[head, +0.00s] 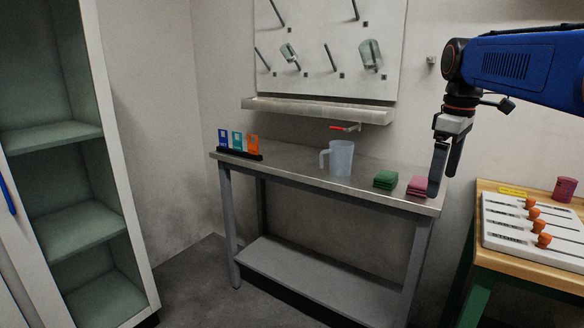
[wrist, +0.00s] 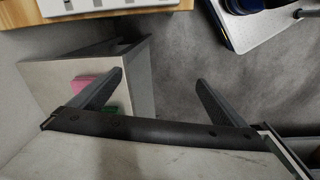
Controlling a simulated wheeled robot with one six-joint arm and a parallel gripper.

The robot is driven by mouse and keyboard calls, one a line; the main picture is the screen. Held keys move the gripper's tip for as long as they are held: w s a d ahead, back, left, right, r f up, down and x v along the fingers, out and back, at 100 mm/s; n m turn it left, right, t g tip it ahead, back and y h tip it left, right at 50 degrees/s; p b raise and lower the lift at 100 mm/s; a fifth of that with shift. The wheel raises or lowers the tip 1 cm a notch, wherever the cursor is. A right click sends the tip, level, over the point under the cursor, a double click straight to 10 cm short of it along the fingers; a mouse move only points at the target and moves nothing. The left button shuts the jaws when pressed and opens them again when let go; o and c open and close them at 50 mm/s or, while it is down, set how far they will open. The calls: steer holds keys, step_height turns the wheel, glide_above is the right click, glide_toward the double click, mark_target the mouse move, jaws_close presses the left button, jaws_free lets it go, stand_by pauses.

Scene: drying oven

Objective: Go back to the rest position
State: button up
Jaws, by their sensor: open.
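My blue arm reaches in from the right in the head view. I cannot tell the exact gap between the gripper and the bench edge.
The bench holds green cloths (head: 385,179), a pale jug (head: 340,157) and a rack of coloured cards (head: 239,152). A pegboard (head: 330,75) with glassware hangs above. At right, a wooden table (head: 530,262) bears a panel with orange knobs (head: 530,232) and a pink cup (head: 564,189). Open shelves (head: 70,190) stand left.

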steer(key=s+a+f+m+t, duration=0.2)
steer(key=s+a+f+m, duration=0.1)
steer(key=s+f, duration=0.8)
steer(key=s+a+f+m+t, duration=0.1)
steer(key=s+a+f+m, duration=0.2)
steer(key=s+f, duration=0.9)
steer(key=s+m, duration=0.1)
steer(key=m, duration=0.2)
steer(key=shift+a+f+t, duration=0.2)
steer(key=shift+t, duration=0.2)
